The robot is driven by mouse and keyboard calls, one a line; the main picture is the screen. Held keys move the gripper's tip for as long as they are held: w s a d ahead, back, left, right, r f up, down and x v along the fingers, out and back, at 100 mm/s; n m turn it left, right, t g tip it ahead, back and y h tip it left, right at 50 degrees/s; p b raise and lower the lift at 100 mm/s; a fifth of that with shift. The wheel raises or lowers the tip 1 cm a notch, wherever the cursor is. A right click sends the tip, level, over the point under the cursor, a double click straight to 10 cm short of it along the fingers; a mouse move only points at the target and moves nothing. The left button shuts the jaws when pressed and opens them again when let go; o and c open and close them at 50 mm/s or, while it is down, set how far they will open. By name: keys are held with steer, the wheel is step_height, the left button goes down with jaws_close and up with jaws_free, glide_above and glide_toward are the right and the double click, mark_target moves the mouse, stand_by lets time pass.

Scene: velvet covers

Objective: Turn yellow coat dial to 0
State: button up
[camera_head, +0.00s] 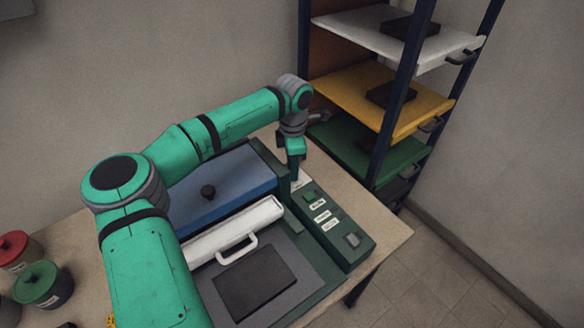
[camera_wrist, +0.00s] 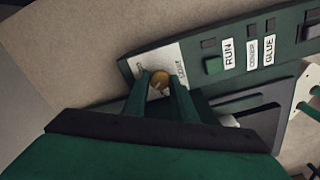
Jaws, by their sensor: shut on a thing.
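The yellow dial (camera_wrist: 160,77) is a small round knob on a pale label plate (camera_wrist: 178,52) at the end of the green control panel (camera_wrist: 125,66). My gripper (camera_wrist: 161,88) has one finger on each side of the dial and is shut on it. The print on the plate is too small and partly covered to read, so I cannot tell the dial's setting. In the head view my gripper (camera_head: 294,178) points down at the panel's far end and hides the dial. The control panel (camera_head: 352,262) runs from there toward the front right.
The panel has a green button (camera_wrist: 213,66) by the RUN label. Beside it are a white roller cover with a handle (camera_head: 237,250), a blue plate (camera_head: 230,188) and a dark board (camera_head: 255,283). A shelf rack (camera_head: 405,95) stands close behind my gripper. Paint pots (camera_head: 42,283) stand at left.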

steer(key=n, duration=0.3)
steer(key=shift+r+n, duration=0.1)
steer(key=shift+n, duration=0.3)
steer(key=n, duration=0.4)
steer(key=shift+a+n, duration=0.1)
steer(key=shift+n, duration=0.2)
steer(key=n, duration=0.4)
steer(key=shift+n, duration=2.1)
steer(key=shift+w, duration=0.1)
steer(key=o, duration=1)
steer(key=shift+o, duration=0.2)
